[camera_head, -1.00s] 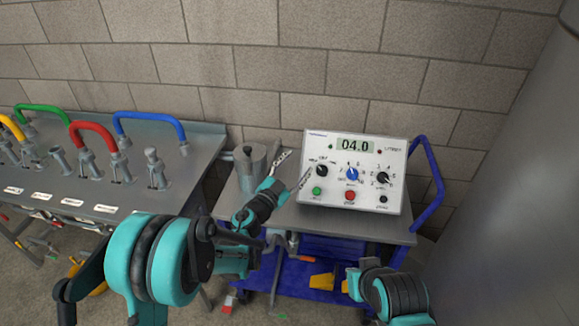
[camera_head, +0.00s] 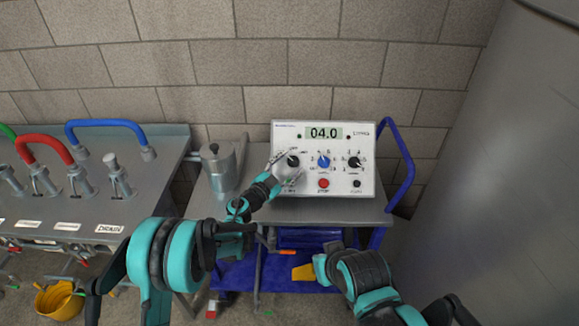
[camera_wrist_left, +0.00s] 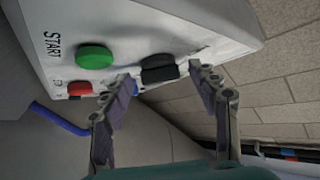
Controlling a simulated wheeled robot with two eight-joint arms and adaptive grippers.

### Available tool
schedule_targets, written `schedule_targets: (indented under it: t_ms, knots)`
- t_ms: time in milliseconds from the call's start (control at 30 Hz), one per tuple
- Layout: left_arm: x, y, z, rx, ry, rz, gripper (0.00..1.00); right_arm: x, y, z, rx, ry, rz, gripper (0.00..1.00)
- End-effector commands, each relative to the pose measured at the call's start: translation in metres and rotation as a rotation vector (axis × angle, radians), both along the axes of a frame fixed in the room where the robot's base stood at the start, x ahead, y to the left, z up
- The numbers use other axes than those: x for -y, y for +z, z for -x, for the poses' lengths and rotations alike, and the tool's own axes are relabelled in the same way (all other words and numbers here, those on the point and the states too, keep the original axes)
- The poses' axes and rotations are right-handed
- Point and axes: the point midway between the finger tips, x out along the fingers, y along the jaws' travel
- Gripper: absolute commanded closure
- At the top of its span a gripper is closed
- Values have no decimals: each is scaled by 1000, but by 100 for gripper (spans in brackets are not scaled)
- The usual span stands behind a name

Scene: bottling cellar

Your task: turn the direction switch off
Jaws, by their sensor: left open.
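The direction switch appears to be the left black knob (camera_head: 293,161) on the white control box (camera_head: 285,133); its small labels are too blurred to read. The same black knob (camera_wrist_left: 160,68) shows in the left wrist view. My left gripper (camera_head: 283,170) is open, with its fingers on either side of the knob. In the left wrist view the gripper (camera_wrist_left: 163,78) has its fingertips close to the panel, and I cannot tell whether they touch the knob. The knob's pointer direction is unclear.
The box shows 04.0 on its display (camera_head: 324,133). A blue knob (camera_head: 323,161), another black knob (camera_head: 354,162) and a red button (camera_head: 323,183) are close by. The green START button (camera_wrist_left: 95,57) is beside the switch. A metal jug (camera_head: 218,168) stands left of the box.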

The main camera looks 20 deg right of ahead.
Motion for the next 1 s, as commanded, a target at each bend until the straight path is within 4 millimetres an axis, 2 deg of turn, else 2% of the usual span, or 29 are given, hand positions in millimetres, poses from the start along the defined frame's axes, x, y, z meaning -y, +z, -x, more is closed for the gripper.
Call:
schedule_targets:
  t_ms: [167, 267, 367, 400, 733, 1000]
  knots:
    - [0, 0, 0, 0, 0, 0, 40, 0, 0, 0, 0, 0, 0, 100]
    - [0, 0, 0, 0, 1, 0, 61, 0, 0, 0, 0, 0, 0, 100]
    - [0, 0, 0, 0, 1, 0, 87, 0, 0, 0, 0, 0, 0, 100]
    - [0, 0, 0, 0, 1, 0, 90, 0, 0, 0, 0, 0, 0, 100]
    - [-1, 1, -1, 8, -23, -25, 90, 0, 3, 0, 0, 0, 0, 100]
    - [-2, 4, -3, 40, -128, -138, 90, 0, 13, 0, 0, 0, 0, 100]
